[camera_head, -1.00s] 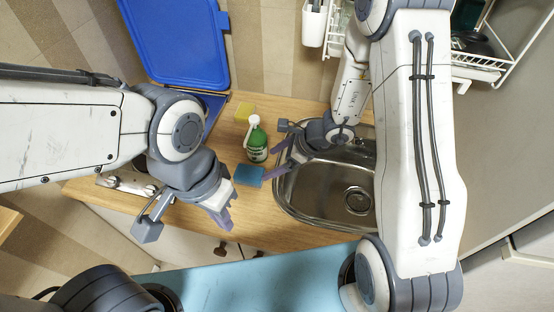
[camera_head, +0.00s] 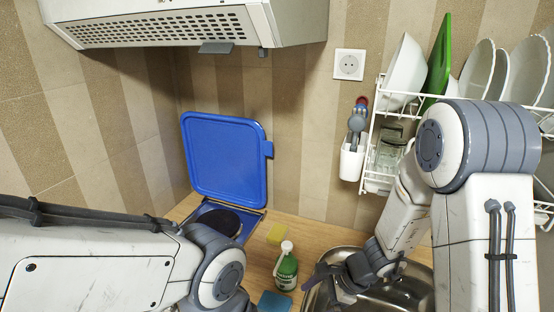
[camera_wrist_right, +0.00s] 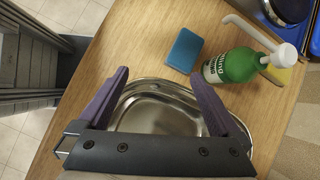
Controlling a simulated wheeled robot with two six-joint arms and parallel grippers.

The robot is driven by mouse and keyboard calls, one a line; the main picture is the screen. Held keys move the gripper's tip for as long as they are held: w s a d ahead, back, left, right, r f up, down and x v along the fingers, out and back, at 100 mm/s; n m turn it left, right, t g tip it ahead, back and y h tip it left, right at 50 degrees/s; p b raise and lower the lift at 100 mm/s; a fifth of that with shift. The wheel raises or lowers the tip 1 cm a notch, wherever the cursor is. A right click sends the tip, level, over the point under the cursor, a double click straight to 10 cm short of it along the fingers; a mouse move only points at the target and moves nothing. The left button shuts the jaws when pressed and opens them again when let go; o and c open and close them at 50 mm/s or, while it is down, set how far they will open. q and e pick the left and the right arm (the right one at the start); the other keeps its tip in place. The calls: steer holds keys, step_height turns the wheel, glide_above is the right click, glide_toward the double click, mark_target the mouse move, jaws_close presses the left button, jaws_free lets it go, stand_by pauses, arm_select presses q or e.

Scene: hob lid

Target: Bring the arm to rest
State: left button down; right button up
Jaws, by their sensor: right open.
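My right gripper (camera_head: 328,280) is over the near left part of the sink in the head view. In the right wrist view its two purple fingers (camera_wrist_right: 160,92) are spread apart with nothing between them, above the sink basin. My left arm comes in from the left in the head view, and its gripper is out of the frame below. The blue hob lid (camera_head: 226,155) stands raised against the tiled wall. The dark hob (camera_head: 220,222) shows in front of it, partly hidden by my left arm.
A green soap bottle (camera_head: 286,270) with a white pump, a yellow sponge (camera_head: 277,234) and a blue sponge (camera_head: 274,302) sit on the wooden counter left of the sink (camera_head: 398,297). A white dish rack (camera_head: 372,160) hangs at the right. A range hood (camera_head: 190,25) hangs above.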

steer(key=s+d+r+n+t+h, duration=0.1)
steer(key=s+d+r+n+h, duration=0.25)
steer(key=n, duration=0.55)
steer(key=s+d+r+n+h, duration=0.1)
steer(key=d+r+n+h, duration=0.25)
steer(key=d+n, duration=0.35)
steer(key=s+a+r+n+g+y+b, duration=0.1)
steer(key=s+a+n+b, duration=0.3)
steer(key=s+a+n, duration=0.4)
steer(key=s+a+r+g, duration=0.1)
steer(key=s+a, duration=0.5)
steer(key=shift+a+n+g, duration=0.15)
steer(key=shift+n+g, duration=0.15)
steer(key=shift+n, duration=0.1)
steer(key=shift+r, duration=0.1)
